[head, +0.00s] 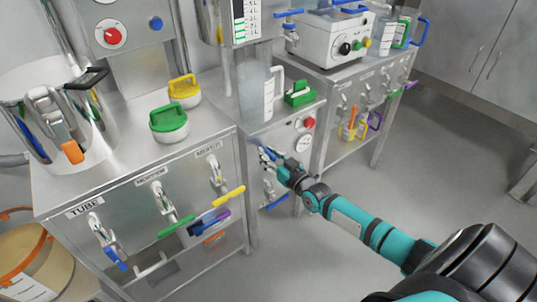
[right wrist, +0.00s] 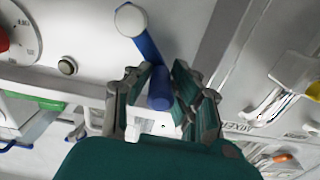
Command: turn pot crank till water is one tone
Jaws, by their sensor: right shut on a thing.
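A blue crank (right wrist: 150,48) sits on a round white hub (right wrist: 129,20) on the grey front panel of the middle cabinet. My right gripper (head: 270,155) reaches this panel in the head view. In the right wrist view the fingers (right wrist: 162,92) are closed around the crank's blue handle. Only a little blue shows beside the fingers in the head view. A steel vessel with a level scale (head: 238,22) hangs above the cabinet; I cannot see any water inside it. A cloudy pitcher (head: 255,95) stands below it. My left gripper is not in view.
A white machine (head: 330,38) stands on the right bench. The floor at right is clear.

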